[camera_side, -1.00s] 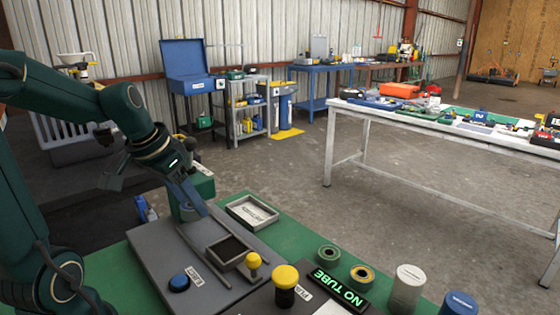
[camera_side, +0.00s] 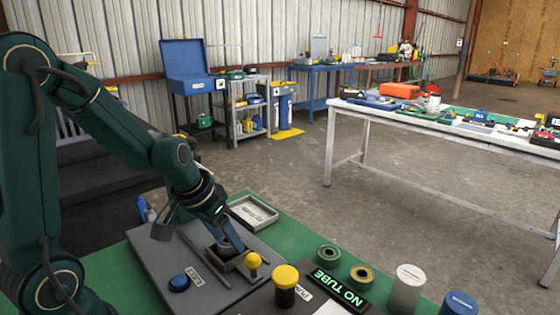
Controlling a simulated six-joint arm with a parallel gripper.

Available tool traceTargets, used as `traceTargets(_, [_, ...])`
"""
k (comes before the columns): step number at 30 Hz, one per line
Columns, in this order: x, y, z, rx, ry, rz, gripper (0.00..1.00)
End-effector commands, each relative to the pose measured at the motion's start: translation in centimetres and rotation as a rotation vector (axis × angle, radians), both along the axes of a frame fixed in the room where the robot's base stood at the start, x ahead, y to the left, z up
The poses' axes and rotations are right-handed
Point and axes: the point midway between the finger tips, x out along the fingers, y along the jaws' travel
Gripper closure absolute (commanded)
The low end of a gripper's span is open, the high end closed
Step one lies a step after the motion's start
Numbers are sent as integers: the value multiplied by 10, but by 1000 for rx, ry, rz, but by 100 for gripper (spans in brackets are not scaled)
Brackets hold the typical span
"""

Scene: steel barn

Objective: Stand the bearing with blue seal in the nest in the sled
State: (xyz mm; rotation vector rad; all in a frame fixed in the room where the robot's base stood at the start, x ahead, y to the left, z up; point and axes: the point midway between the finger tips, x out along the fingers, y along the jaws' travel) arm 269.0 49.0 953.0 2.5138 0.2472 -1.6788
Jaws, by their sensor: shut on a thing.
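My gripper (camera_side: 229,246) points down into the small sled (camera_side: 236,269), a grey open box with a dark inside on the grey plate. It is shut on a small dark round piece (camera_side: 221,250), which I take for the bearing with blue seal. The piece is low inside the sled's walls. The jaws hide much of it, and its seal colour is not clear. The nest is hidden below; I cannot tell whether the piece touches it or stands upright.
A yellow knob (camera_side: 253,261) stands close by the sled's right side, with a blue button (camera_side: 179,282) to the left. A grey tray (camera_side: 270,218) lies behind. Two ring-shaped parts (camera_side: 328,256) (camera_side: 362,276), a NO TUBE sign (camera_side: 338,290) and a white cylinder (camera_side: 407,288) stand to the right.

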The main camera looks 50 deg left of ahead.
Motion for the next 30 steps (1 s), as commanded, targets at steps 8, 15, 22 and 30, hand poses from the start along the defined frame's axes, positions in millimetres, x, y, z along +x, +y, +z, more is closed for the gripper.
traceTargets(8, [0,0,-2,-2,0,0,100])
traceTargets(15, [0,0,-3,-3,-1,-1,12])
traceTargets(22, [0,0,-2,-2,0,-1,12])
traceTargets(30, [-6,-1,22,1,-10,0,12])
